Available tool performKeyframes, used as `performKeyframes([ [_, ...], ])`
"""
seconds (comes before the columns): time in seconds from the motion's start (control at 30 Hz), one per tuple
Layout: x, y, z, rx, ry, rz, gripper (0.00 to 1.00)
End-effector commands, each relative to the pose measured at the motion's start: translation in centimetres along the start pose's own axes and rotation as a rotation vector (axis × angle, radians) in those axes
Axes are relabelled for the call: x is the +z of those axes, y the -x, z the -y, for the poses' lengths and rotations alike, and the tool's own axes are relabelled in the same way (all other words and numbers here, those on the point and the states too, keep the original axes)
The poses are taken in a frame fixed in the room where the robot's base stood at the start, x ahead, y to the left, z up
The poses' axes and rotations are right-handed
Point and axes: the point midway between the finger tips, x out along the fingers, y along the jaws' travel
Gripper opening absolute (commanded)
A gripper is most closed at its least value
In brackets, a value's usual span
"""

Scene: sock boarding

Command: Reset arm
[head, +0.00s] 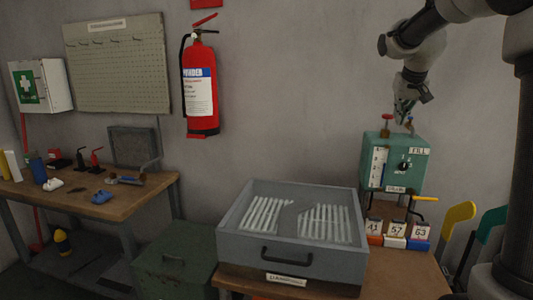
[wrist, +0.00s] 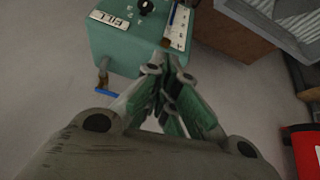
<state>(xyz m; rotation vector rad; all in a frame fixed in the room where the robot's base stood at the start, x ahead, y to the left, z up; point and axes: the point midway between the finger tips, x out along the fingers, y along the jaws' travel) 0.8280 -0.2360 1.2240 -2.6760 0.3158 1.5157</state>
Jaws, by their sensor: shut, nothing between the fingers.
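My gripper (head: 404,118) is at the upper right of the head view, just above or in front of the top of a green box (head: 418,158) labelled FILL. Its fingers are shut with nothing between them. In the wrist view the closed fingertips of my gripper (wrist: 163,62) point toward the same green box (wrist: 125,45), which has a black knob and a white scale. I cannot tell whether the fingertips touch the box. A red-topped part (head: 386,118) stands on the box beside my gripper.
A grey open drawer (head: 225,222) with white strips stands on the wooden table. Tags numbered 41, 57 and 63 (head: 397,230) sit below the green box. A fire extinguisher (head: 200,88) hangs on the wall. A workbench (head: 125,205) with tools is at left. Open air lies left of my gripper.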

Motion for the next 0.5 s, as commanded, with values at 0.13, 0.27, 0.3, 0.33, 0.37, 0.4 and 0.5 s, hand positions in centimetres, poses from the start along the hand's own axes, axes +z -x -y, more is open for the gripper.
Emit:
performKeyframes([
  [0.13,12.4,2.6,0.7,-0.033,0.058,0.158,0.0],
  [0.27,23.0,5.5,1.3,-0.071,0.101,0.249,0.0],
  [0.3,26.0,6.3,1.3,-0.082,0.112,0.267,0.0],
  [0.33,28.2,6.8,1.4,-0.089,0.119,0.277,0.0],
  [0.37,30.1,7.2,1.5,-0.097,0.125,0.284,0.0],
  [0.4,32.4,7.8,1.5,-0.106,0.13,0.286,0.0],
  [0.5,36.4,8.7,1.6,-0.122,0.138,0.271,0.0],
])
